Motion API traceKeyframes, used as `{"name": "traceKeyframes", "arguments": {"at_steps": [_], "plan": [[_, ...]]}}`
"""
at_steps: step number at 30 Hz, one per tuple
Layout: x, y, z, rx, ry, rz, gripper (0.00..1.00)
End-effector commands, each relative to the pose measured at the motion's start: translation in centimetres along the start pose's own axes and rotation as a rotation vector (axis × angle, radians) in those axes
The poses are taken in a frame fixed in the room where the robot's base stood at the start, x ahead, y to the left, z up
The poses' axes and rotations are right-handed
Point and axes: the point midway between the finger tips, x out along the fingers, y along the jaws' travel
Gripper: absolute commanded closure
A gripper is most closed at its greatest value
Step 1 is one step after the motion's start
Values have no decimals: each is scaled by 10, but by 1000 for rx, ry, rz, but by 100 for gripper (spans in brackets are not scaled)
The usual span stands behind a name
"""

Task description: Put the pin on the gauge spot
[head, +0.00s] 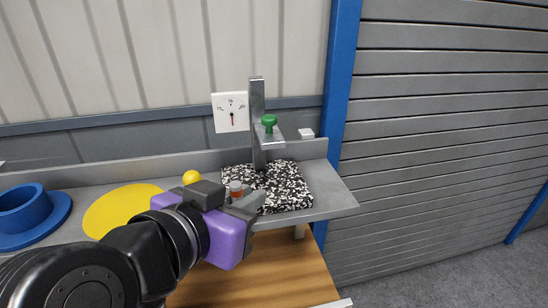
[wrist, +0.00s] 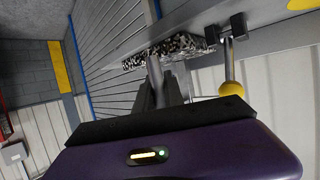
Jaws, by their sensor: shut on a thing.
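My gripper (head: 250,201) has a purple body and grey fingers, and its fingers are shut on the pin. A small grey-topped piece with an orange-brown band, seemingly the pin (head: 236,188), shows at the fingers in the head view. In the wrist view a grey rod-like part of the pin (wrist: 155,74) sticks out between the fingers. The gauge stand (head: 257,125) has a grey post, an arm and a green knob (head: 269,122). It stands on a black-and-white speckled plate (head: 285,183). The gripper is at the plate's front left edge. I cannot tell whether the pin touches the plate.
A white dial card (head: 230,111) is behind the post. A yellow ball knob (head: 191,178) is close behind my gripper; the wrist view shows it on a rod from a black block (wrist: 238,25). A yellow disc (head: 118,208) and blue flanged ring (head: 28,212) lie left on the grey shelf (head: 328,189).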

Motion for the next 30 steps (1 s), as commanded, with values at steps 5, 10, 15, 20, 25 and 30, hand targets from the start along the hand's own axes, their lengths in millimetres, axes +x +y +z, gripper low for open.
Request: {"name": "traceKeyframes", "arguments": {"at_steps": [5, 10, 15, 20, 25, 30], "plan": [[39, 1, -19, 1, -2, 4, 100], [62, 0, -27, 0, -1, 2, 100], [70, 0, -30, 0, -1, 1, 100], [88, 1, -38, 0, -1, 3, 100], [102, 0, -44, -2, -1, -1, 100], [103, 0, -40, 0, 0, -1, 100]]}}
